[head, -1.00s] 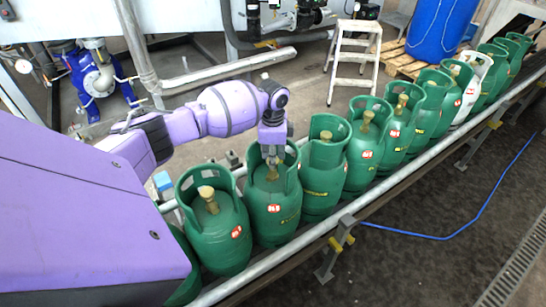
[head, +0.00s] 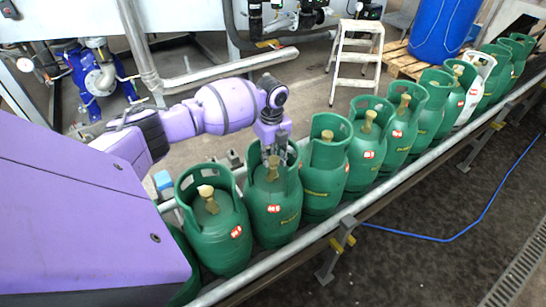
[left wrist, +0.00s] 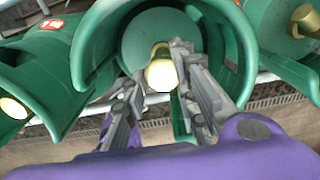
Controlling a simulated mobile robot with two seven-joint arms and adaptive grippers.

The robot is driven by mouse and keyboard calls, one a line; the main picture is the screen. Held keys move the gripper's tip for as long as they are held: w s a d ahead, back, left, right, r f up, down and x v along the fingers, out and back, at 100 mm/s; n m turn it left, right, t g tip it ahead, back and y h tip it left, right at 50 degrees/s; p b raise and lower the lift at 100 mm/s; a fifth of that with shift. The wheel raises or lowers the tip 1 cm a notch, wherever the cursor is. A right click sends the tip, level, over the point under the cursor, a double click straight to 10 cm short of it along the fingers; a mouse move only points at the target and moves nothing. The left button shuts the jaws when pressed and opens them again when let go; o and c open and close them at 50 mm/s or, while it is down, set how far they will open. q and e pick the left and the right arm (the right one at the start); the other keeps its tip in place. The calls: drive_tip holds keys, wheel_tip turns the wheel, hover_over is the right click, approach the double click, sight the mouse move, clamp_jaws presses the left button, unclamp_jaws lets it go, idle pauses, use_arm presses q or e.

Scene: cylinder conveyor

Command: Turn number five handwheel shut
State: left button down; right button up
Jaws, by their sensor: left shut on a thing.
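Green gas cylinders with brass handwheels stand in a row. My left gripper (head: 273,158) reaches down inside the collar of the second fully visible cylinder (head: 272,210) from the front. It is shut on that cylinder's brass handwheel (left wrist: 160,72), with one finger on either side in the left wrist view. In the head view the fingers largely hide this handwheel. The nearer cylinder (head: 215,238) has its handwheel (head: 207,195) uncovered. Labels on the cylinders are too small to read surely. My right gripper is out of view.
The row stands on a conveyor with a metal side rail (head: 300,250). More green cylinders and one white cylinder (head: 474,88) continue to the back right. A step stool (head: 354,60) and a blue drum (head: 445,28) stand behind. A blue hose (head: 430,238) lies on the floor.

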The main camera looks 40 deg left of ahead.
sight(271, 159)
use_arm(q)
drive_tip(key=m, duration=0.3)
drive_tip(key=m+b, duration=0.1)
drive_tip(key=m, duration=0.1)
drive_tip(key=shift+s+a+f, duration=0.1)
drive_tip(key=shift+s+f, duration=0.1)
drive_tip(key=shift+f, duration=0.1)
drive_tip(key=shift+w+a+m, duration=0.1)
drive_tip(key=shift+m, duration=1)
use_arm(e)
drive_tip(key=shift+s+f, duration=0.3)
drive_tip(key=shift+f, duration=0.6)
use_arm(q)
drive_tip(key=shift+a+r, duration=0.1)
drive_tip(key=shift+r, duration=0.05)
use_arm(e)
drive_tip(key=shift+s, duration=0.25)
use_arm(q)
drive_tip(key=c, duration=1.5)
unclamp_jaws()
drive_tip(key=shift+c, duration=0.2)
drive_tip(key=shift+w, duration=0.1)
drive_tip(key=shift+r, duration=0.1)
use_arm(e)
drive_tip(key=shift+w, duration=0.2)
use_arm(q)
drive_tip(key=shift+r, duration=0.15)
wheel_tip(271, 159, up, 12)
drive_tip(key=shift+f, duration=0.2)
